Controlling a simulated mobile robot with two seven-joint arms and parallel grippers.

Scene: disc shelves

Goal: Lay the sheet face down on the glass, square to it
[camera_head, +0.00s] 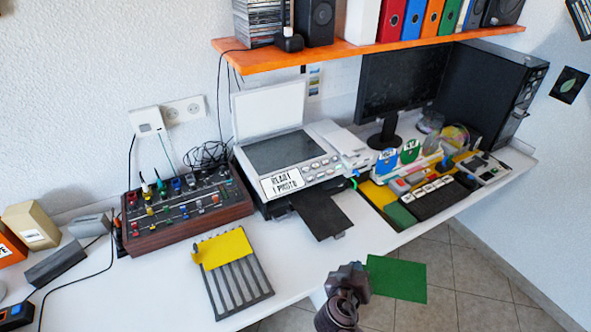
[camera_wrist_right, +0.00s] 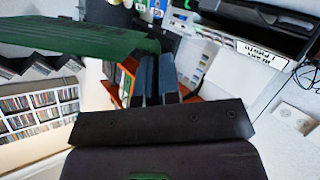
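The flatbed scanner has its white lid (camera_head: 268,110) raised, and its dark glass (camera_head: 285,153) is bare. My right gripper (camera_head: 357,275) is at the table's front edge, in front of and below the scanner. It is shut on one edge of a green sheet (camera_head: 397,279), which sticks out to the right over the floor. In the right wrist view the green sheet (camera_wrist_right: 75,38) extends left from the close-set fingertips (camera_wrist_right: 157,70). I cannot tell which side is its face. My left gripper is out of view.
A yellow sheet (camera_head: 226,248) lies on a slotted grey rack (camera_head: 238,285). A mixer (camera_head: 185,212) stands left of the scanner, and a dark tray (camera_head: 322,215) juts from its front.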

